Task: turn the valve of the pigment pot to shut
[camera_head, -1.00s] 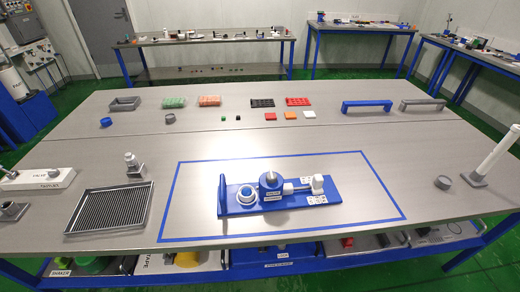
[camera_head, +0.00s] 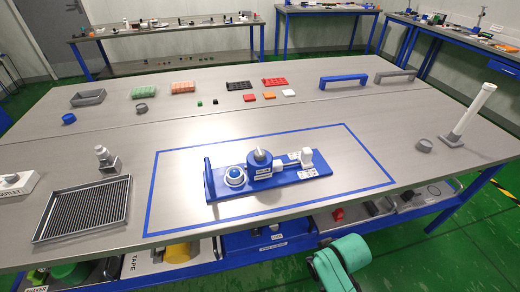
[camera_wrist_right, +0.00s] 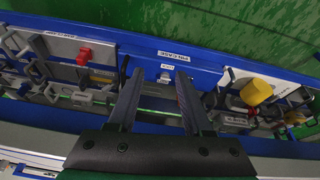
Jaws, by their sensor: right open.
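A blue fixture board (camera_head: 222,191) lies inside a blue-outlined rectangle on the table in the head view. On it stands a blue pot (camera_head: 261,171) with a grey cone-shaped top and a label. A grey rod runs from the pot to a white block (camera_head: 307,158) at the right end. A blue dome in a white ring (camera_head: 235,176) sits left of the pot. Which part is the valve, and how it is turned, I cannot tell. My right gripper (camera_wrist_right: 160,73) is open and empty in the right wrist view, away from the fixture. My left gripper is out of view.
A ribbed tray (camera_head: 82,208) lies left of the outline. A grey stand with a white tube (camera_head: 471,112) and a small grey ring (camera_head: 425,145) are at the right. A blue handle (camera_head: 343,82) stands at the back. Bins fill the lower shelf (camera_wrist_right: 210,75).

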